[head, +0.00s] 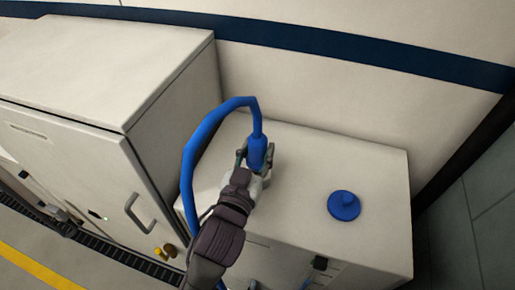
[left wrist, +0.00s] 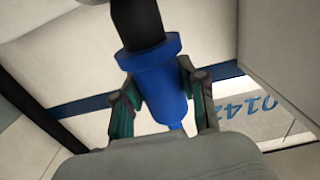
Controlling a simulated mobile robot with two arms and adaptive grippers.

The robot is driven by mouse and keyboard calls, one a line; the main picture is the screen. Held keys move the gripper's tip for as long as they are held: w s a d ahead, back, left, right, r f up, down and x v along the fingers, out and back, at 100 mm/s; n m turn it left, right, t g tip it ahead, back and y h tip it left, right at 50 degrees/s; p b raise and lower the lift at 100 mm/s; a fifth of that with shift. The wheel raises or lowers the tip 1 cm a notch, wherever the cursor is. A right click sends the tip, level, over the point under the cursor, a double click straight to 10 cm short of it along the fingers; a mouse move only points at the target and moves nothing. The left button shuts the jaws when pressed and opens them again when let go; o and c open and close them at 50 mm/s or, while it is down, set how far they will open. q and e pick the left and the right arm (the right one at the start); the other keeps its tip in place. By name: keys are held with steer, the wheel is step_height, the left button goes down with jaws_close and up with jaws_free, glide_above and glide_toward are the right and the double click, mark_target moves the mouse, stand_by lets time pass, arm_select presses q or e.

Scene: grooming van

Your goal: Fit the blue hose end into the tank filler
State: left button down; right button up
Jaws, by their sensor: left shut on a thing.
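The blue hose end (head: 257,152) is held upright above the white tank top (head: 300,165), with the blue hose (head: 187,165) arching up and over into it. My left gripper (head: 255,163) is shut on it. In the left wrist view, the fingers of my left gripper (left wrist: 160,92) flank the blue hose end (left wrist: 157,75). A black cylinder (left wrist: 135,22) extends from its wide collar; I cannot tell whether this is its nozzle or the filler neck. The filler is not clearly seen; my gripper and arm cover the area below the hose end. My right gripper is not in view.
A round blue cap (head: 344,205) lies on the tank top, right of my gripper. A taller white cabinet (head: 80,70) with a handle stands close on the left. The wall with a dark blue stripe (head: 340,45) is behind. The tank top's right side is otherwise clear.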

arm_select(q)
steer(key=shift+f, duration=0.1)
stand_by(0.4)
steer(key=shift+f+b, duration=0.5)
steer(key=shift+f, duration=0.05)
steer(key=shift+f, duration=0.15)
steer(key=shift+f, duration=0.25)
steer(key=shift+f+b, duration=0.3)
steer(key=shift+b, duration=0.05)
stand_by(0.7)
